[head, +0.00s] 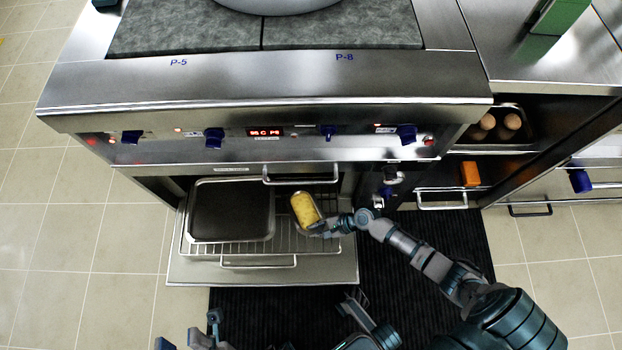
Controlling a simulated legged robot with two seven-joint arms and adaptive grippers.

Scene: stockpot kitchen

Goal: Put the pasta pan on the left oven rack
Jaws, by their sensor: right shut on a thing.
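The pasta pan (319,213), a small metal pan with yellow contents, is held over the right part of the pulled-out wire oven rack (290,242). My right gripper (327,226) is shut on the pan's near right edge. The pan looks slightly turned; whether it touches the rack I cannot tell. A large dark tray (232,210) sits on the left part of the rack. My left gripper (190,334) is low at the bottom edge, away from the oven and partly cut off; its opening is unclear.
The open oven door (262,272) extends below the rack. The stove front (265,135) with blue knobs overhangs the oven from above. To the right are shelves with an orange block (470,174) and a tray of brown items (497,125). Bare rack shows right of the dark tray.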

